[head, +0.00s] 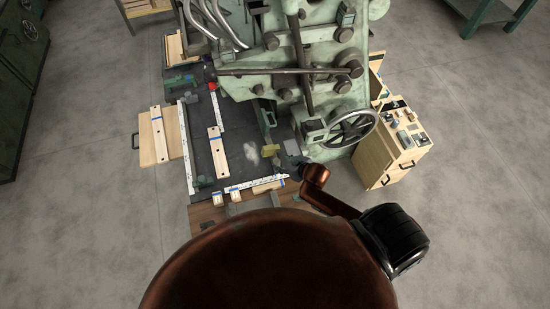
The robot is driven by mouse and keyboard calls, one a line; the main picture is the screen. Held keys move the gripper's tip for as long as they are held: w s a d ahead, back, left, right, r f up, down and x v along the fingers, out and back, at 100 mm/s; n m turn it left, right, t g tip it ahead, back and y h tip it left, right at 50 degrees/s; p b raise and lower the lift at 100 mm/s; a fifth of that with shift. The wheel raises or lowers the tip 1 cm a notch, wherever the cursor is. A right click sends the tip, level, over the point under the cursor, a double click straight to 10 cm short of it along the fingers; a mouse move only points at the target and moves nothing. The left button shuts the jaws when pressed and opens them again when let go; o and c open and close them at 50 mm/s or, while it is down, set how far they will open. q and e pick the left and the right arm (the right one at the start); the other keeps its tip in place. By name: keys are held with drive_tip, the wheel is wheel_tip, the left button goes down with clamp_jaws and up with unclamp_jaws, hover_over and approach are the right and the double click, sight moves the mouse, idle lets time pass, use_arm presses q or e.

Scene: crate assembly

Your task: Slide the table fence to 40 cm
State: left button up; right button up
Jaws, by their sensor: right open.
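The dark work table (203,160) lies left of centre, in front of a green machine. A white scale strip (187,145) runs along its left edge. Another scale strip (255,185) runs along its front edge, and a shorter one (217,110) lies near the back. I cannot tell for sure which part is the fence. My left gripper is out of view.
The green machine (262,108) with a handwheel (352,127) rises behind and right of the table. A wooden drawer cabinet (378,160) with controls stands at right. A wooden board (150,140) juts out at left. Small wood blocks (236,196) lie at the front edge.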

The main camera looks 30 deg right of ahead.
sight(277, 161)
drive_tip(key=x, duration=0.5)
drive_tip(key=shift+w+a, duration=0.25)
drive_tip(key=shift+a, duration=0.05)
drive_tip(key=shift+w+f, duration=0.1)
drive_tip(key=shift+f, duration=0.15)
drive_tip(key=shift+c, duration=1)
drive_tip(key=c, duration=0.6)
clamp_jaws()
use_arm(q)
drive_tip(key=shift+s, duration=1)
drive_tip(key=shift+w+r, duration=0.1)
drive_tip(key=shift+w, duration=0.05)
